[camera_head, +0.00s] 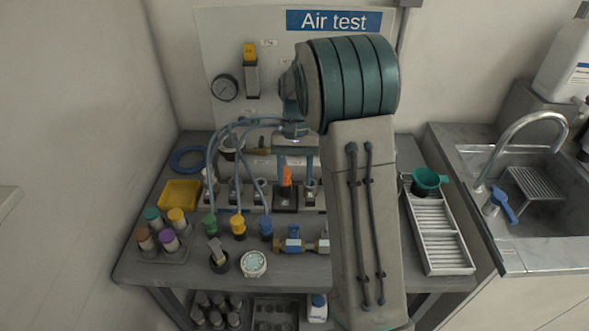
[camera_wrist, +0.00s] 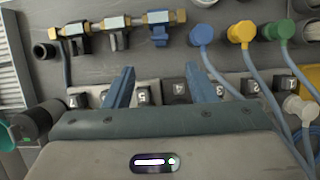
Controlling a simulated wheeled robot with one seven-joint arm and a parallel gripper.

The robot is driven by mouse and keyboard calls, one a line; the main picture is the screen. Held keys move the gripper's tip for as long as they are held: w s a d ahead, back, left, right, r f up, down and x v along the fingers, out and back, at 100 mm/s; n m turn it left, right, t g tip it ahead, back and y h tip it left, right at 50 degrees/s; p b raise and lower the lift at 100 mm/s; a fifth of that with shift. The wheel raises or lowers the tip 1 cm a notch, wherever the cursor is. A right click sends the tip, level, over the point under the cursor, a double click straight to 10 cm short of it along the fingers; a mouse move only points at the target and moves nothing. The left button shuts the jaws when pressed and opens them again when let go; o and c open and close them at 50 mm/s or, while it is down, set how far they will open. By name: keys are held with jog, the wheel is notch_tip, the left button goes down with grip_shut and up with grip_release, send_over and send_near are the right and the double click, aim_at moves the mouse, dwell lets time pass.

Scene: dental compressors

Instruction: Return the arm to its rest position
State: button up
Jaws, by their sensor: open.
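My gripper (camera_wrist: 163,80) is open in the wrist view, its two blue fingers apart with nothing between them. The fingers are over a row of numbered black fittings (camera_wrist: 180,90) on the bench. In the head view my arm covers the centre and right of the bench, and its end hangs over the manifold block (camera_head: 230,195). An orange-topped switch (camera_head: 287,178) stands on that row close below the gripper. I cannot tell the exact gap between the fingers and the fittings.
Blue hoses (camera_head: 212,150) loop close left of the gripper, with green, yellow and blue plugs (camera_head: 238,226) in front. A brass valve assembly (camera_head: 295,243) lies near the front edge. A slatted tray (camera_head: 440,235) with a green cup (camera_head: 426,181) and a sink (camera_head: 545,210) are right.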

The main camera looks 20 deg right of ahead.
jog(key=shift+v, duration=0.75)
jog(key=s+a+r+n+t, duration=0.1)
jog(key=s+r+n+t, duration=0.1)
jog(key=s, duration=0.8)
jog(key=s+a+r+n+t+h, duration=0.1)
jog(key=s+r+t, duration=0.2)
jog(key=s, duration=0.8)
jog(key=shift+a+r+n+t, duration=0.2)
jog(key=shift+r+n+t, duration=0.15)
jog(key=shift+t, duration=0.75)
